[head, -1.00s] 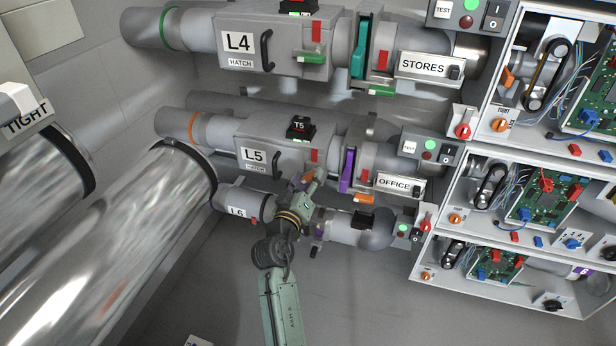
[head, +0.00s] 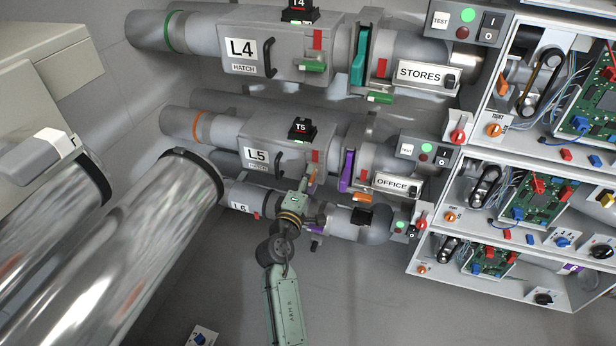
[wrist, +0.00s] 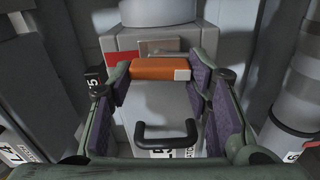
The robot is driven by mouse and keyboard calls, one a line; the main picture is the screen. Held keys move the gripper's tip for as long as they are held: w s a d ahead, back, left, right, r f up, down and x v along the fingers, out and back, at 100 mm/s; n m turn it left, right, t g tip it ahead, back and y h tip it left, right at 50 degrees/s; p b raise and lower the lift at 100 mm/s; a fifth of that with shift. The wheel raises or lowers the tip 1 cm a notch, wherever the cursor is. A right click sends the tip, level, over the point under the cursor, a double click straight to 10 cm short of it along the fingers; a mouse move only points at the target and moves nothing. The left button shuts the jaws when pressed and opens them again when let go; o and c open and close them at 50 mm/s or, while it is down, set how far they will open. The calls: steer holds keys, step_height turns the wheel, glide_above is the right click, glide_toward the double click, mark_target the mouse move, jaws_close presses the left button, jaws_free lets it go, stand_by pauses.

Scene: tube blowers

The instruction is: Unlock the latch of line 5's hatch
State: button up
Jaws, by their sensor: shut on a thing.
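Line 5's hatch box (head: 285,158), labelled L5, is a grey box on the middle pipe. Its orange latch handle (head: 311,174) sits low on the right of the box, under a red patch (head: 316,156). In the wrist view the orange latch bar (wrist: 160,69) with a pale end lies crosswise between my purple-padded fingers. My gripper (wrist: 161,78) is shut on it, a finger at each end. A red patch (wrist: 122,63) shows behind the left finger. The black hatch handle (wrist: 167,134) is below the bar, apart from it. In the head view my gripper (head: 304,187) is partly hidden.
Line 4 (head: 275,45) runs above with a green latch handle (head: 312,68). Line 6 (head: 240,197) runs close below, partly behind my arm. A purple gate (head: 347,171) and an orange handle (head: 362,198) stand right of the hatch. Large shiny pipes (head: 150,240) fill the left.

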steer(key=shift+r+n, duration=0.1)
steer(key=shift+n, duration=0.5)
steer(key=o, duration=1.2)
steer(key=shift+c, duration=0.2)
steer(key=v, duration=1.2)
